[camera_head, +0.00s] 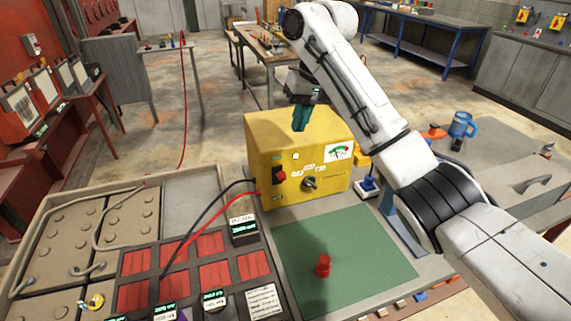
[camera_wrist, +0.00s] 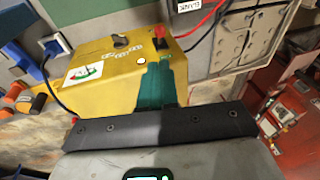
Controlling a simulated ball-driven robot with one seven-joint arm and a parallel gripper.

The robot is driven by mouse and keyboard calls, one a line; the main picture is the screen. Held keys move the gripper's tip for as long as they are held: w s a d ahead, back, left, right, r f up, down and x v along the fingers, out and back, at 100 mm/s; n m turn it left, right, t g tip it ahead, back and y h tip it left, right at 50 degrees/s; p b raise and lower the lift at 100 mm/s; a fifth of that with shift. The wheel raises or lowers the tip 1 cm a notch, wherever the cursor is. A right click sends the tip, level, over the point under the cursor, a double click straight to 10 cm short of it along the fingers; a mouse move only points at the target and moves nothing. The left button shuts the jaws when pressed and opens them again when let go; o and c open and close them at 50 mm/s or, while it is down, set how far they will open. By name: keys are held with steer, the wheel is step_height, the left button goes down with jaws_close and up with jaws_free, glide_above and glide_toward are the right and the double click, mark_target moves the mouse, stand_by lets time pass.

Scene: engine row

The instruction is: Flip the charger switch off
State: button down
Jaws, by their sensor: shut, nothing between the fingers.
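The charger (camera_head: 300,155) is a yellow box on the bench with a gauge, a dark knob (camera_head: 310,184) and a red and dark switch (camera_head: 279,175) on its front face, at the left. My gripper (camera_head: 299,122) is shut and empty, its teal fingers over the charger's top. In the wrist view the charger (camera_wrist: 105,90) fills the middle, and my gripper's fingertips (camera_wrist: 158,66) lie in line with a dark part that looks like the switch (camera_wrist: 161,52). I cannot tell whether they touch, nor the switch's position.
Red and black cables (camera_head: 205,220) run from the charger's left side to a battery-like block with red panels (camera_head: 200,245). A green mat (camera_head: 350,255) with a red peg (camera_head: 322,265) lies in front.

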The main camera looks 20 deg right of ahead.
mark_target(283, 173)
steer(key=p+x, duration=0.3)
steer(key=x, duration=1.1)
steer(key=shift+s, duration=0.1)
